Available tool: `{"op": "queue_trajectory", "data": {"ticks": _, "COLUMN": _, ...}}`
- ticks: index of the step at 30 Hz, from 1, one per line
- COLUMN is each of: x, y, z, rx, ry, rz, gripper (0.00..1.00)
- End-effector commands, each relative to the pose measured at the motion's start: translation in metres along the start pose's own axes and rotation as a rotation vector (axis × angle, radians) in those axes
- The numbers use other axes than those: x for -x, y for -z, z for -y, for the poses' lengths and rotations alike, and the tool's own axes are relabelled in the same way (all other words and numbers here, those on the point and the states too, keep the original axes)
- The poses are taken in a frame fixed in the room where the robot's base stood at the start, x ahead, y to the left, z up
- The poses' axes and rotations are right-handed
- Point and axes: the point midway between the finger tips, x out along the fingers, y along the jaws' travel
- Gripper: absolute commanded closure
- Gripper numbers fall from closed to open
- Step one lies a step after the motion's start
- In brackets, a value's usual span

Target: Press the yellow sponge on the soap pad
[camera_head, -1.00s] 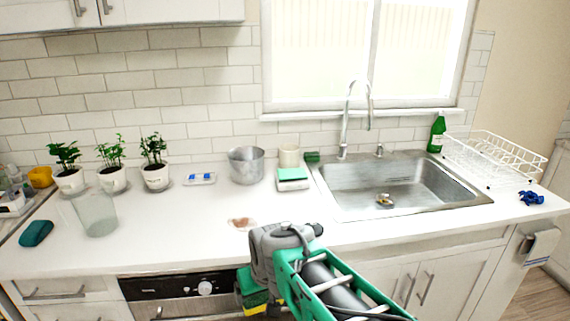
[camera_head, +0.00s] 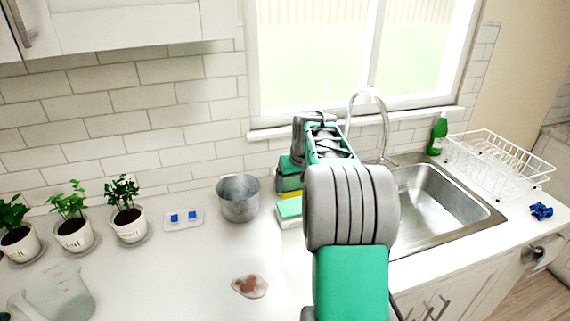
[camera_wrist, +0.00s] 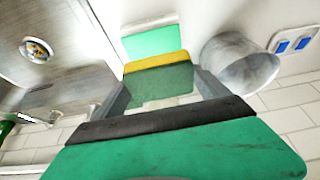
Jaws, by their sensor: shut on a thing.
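My gripper (camera_head: 290,180) is shut on the yellow sponge (camera_head: 290,195), partly hidden in the head view. In the wrist view my gripper (camera_wrist: 163,92) has a finger on each side of the sponge (camera_wrist: 157,62), which shows a yellow layer and a green layer. The soap pad (camera_head: 289,208), green on a white base, lies on the counter left of the sink. It also shows in the wrist view (camera_wrist: 150,41), just past the sponge's yellow edge. The sponge is over or very close to the pad; I cannot tell whether they touch.
A metal pot (camera_head: 239,199) stands just left of the pad, and the sink (camera_head: 440,205) is to the right. A brown stain (camera_head: 250,286) is on the counter in front. Potted plants (camera_head: 128,225) and a clear pitcher (camera_head: 60,295) stand at left.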

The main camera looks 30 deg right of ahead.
Motion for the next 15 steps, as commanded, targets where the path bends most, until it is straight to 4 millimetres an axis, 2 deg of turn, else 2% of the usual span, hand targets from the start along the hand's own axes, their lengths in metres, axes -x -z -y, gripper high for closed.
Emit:
{"op": "queue_trajectory", "data": {"ticks": 7, "x": -0.008, "y": -0.001, "z": -0.008, "rx": -0.005, "ry": -0.002, "rz": 0.001, "gripper": 0.47}}
{"op": "queue_trajectory", "data": {"ticks": 15, "x": -0.039, "y": -0.014, "z": -0.008, "rx": -0.006, "ry": -0.003, "rz": 0.000, "gripper": 0.47}}
